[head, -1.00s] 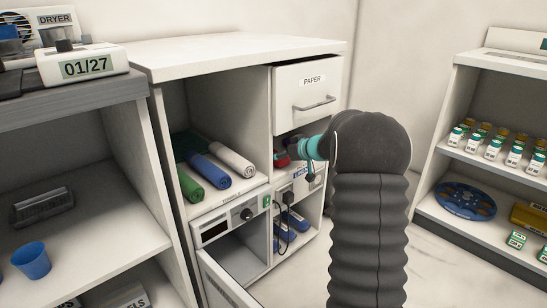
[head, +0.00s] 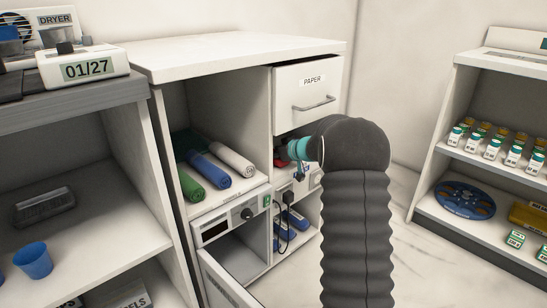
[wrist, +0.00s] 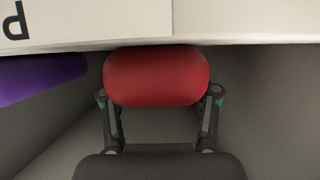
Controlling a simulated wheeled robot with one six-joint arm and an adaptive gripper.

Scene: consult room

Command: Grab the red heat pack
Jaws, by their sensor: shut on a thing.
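The red heat pack (wrist: 156,76) is a rounded red block in the middle of the wrist view. My gripper (wrist: 160,96) is shut on it, with one finger at each side. In the head view, my arm reaches into the compartment under the drawer marked PAPER (head: 309,95). My wrist and arm hide most of the gripper and pack there; only a little red shows beside the wrist.
A purple object (wrist: 38,78) lies left of the pack in the wrist view. The drawer front is close above. Rolled towels (head: 208,167) fill the neighbouring compartment. An open door (head: 228,287) hangs below.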

